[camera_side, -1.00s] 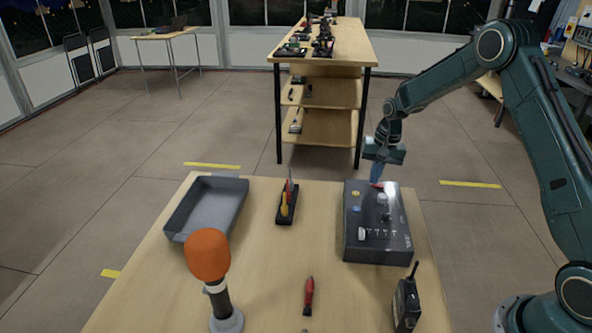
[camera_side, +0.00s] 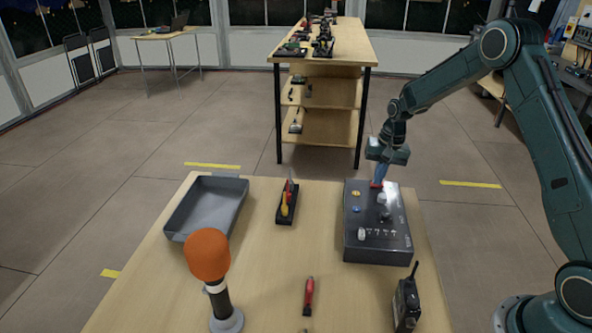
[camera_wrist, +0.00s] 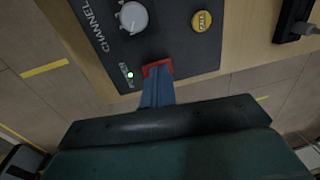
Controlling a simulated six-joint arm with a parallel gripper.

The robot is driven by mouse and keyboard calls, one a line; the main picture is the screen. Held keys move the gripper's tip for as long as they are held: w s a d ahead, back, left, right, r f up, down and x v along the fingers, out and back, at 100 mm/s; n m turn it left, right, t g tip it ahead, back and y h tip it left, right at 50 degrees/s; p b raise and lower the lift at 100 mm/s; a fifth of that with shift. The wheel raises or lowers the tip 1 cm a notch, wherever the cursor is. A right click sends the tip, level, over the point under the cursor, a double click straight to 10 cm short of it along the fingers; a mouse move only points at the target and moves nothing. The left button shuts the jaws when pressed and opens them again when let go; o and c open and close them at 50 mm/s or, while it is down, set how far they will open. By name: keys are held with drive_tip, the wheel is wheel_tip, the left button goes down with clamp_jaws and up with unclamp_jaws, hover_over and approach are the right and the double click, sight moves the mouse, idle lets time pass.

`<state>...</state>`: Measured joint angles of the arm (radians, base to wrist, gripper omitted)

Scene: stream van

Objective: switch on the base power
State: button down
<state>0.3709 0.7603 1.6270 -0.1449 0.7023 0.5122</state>
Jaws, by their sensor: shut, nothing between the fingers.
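The base unit (camera_side: 377,245) is a dark grey box with knobs and buttons at the right of the table. Its panel (camera_wrist: 170,45) fills the top of the wrist view, with the words CHANNEL and POWER. A red power switch (camera_wrist: 157,68) sits at the panel's edge, and a small light (camera_wrist: 130,75) beside the POWER label glows whitish green. My gripper (camera_side: 378,180) is shut and empty, pointing down at the box's far edge. In the wrist view its blue fingertips (camera_wrist: 157,82) are at the red switch and partly cover it; they appear to touch it.
A grey knob (camera_wrist: 132,17) and a yellow CALL button (camera_wrist: 202,21) are close to the switch. A grey tray (camera_side: 207,207), a tool holder (camera_side: 287,204), an orange-topped microphone (camera_side: 208,255), a red-handled tool (camera_side: 309,297) and a radio (camera_side: 406,305) stand or lie on the table.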

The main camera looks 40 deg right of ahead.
drive_tip(key=shift+s+d, duration=0.1)
drive_tip(key=shift+d, duration=0.05)
drive_tip(key=shift+r, duration=0.2)
wheel_tip(320, 180, up, 14)
drive_tip(key=w+a, duration=0.1)
drive_tip(key=shift+a+f, duration=0.15)
idle(0.7)
drive_tip(key=shift+w, duration=0.1)
